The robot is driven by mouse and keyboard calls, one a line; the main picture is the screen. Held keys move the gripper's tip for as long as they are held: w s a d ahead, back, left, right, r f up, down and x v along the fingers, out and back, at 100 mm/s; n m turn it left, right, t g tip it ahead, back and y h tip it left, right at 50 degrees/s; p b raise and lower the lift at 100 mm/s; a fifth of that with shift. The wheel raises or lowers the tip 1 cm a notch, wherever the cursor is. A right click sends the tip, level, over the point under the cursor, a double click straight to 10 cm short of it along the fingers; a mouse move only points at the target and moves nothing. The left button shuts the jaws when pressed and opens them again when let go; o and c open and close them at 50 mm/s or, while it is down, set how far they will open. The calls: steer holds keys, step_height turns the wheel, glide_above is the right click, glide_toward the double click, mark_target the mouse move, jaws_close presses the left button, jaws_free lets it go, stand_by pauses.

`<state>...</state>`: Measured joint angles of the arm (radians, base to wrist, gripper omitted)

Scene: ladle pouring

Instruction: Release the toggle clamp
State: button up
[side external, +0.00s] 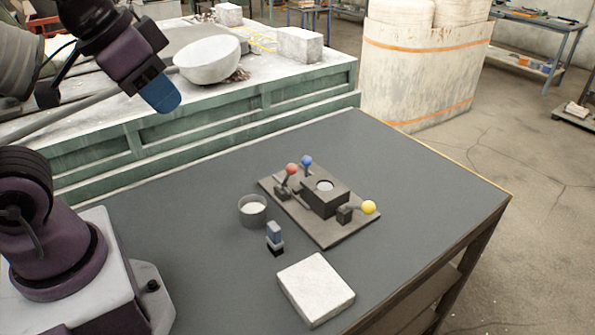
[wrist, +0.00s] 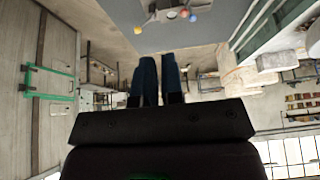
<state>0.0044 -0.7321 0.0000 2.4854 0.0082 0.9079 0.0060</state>
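A fixture plate (side external: 324,237) lies on the grey table and carries a dark block (side external: 325,198) with a round pale opening on top. Around the block are small clamps with ball knobs: a red knob (side external: 291,169) and a blue knob (side external: 307,160) stand raised, and a yellow knob (side external: 369,207) sits low, out to the right. Which clamp the task means cannot be told. The yellow knob also shows in the wrist view (wrist: 137,29). My gripper (side external: 168,102) is high at the upper left, far from the fixture. Its blue fingers (wrist: 159,58) are empty, with a narrow gap between them.
A grey cup (side external: 253,216) with white contents stands left of the plate. A small blue-topped block (side external: 275,237) and a white slab (side external: 316,288) are in front. A green-sided bench (side external: 230,105) with a white bowl (side external: 207,60) is behind. The table's right side is clear.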

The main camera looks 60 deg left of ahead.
steer(key=shift+w+r, duration=0.15)
steer(key=shift+w, duration=0.3)
jaws_close()
steer(key=w+d+f+m+g+y, duration=0.2)
steer(key=w+f+m+g+y, duration=0.15)
steer(key=w, duration=0.55)
steer(key=w+d+f+m+g+y, duration=0.1)
steer(key=w+f+m+g+y, duration=0.15)
steer(key=w+m, duration=0.45)
steer(key=w+d+f+m+y, duration=0.2)
steer(key=w+d+f+y, duration=0.1)
steer(key=f, duration=0.6)
steer(key=w+d+f+m+g+y, duration=0.1)
steer(key=w+d+f+m+y, duration=0.2)
steer(key=f, duration=0.5)
steer(key=w+d+y, duration=0.1)
steer(key=w+d, duration=0.1)
steer(key=w, duration=0.1)
steer(key=shift+f, duration=0.35)
glide_toward(287, 177)
steer(key=f, duration=0.3)
steer(key=shift+w+a, duration=0.2)
steer(key=shift+a, duration=0.1)
steer(key=shift+s+a+r, duration=0.15)
steer(key=shift+a+r, duration=0.25)
steer(key=shift+a, duration=0.4)
steer(key=shift+s+a+r, duration=0.1)
steer(key=shift+a+r, duration=0.35)
steer(key=shift+a, duration=0.35)
